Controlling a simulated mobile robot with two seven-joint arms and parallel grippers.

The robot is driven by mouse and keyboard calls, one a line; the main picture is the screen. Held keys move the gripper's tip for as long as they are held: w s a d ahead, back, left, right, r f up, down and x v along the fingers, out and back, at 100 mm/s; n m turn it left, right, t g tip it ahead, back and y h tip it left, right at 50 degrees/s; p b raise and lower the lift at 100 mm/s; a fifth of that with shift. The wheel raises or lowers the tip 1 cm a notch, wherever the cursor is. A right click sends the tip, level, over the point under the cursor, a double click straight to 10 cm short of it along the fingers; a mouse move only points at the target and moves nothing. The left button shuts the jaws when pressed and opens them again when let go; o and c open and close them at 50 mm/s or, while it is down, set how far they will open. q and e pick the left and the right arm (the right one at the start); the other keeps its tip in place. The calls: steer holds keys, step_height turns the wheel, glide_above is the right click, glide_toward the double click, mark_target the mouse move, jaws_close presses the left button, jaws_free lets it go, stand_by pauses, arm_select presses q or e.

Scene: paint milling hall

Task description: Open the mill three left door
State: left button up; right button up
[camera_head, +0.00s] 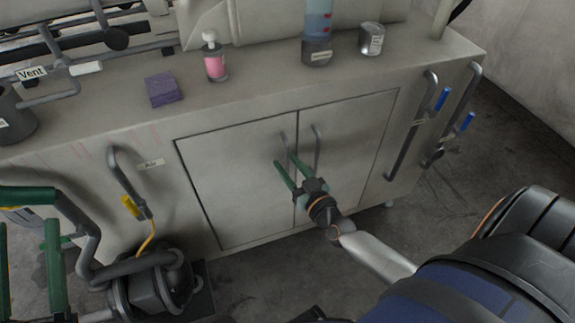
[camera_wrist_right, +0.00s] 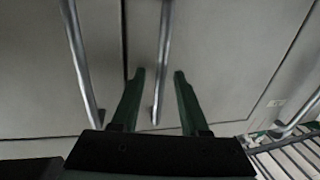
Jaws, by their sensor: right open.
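The cabinet under the counter has two closed grey doors. The left door (camera_head: 232,185) carries a vertical bar handle (camera_head: 283,143) near the centre seam. The right door (camera_head: 352,145) has its own bar handle (camera_head: 317,148). My right gripper (camera_head: 285,161) is open and empty in front of the doors, its green fingers overlapping the left handle. In the right wrist view, the fingers (camera_wrist_right: 158,75) appear either side of the right handle (camera_wrist_right: 163,55), with the left handle (camera_wrist_right: 78,55) left of them; contact cannot be told. My left gripper (camera_head: 29,225) is open at the lower left.
Pipes with blue levers (camera_head: 441,99) are at the right. A dark pump (camera_head: 155,285) with hoses sits at the lower left.

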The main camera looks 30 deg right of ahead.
steer(key=shift+w, duration=0.3)
steer(key=shift+c, duration=0.3)
jaws_close()
stand_by(1.0)
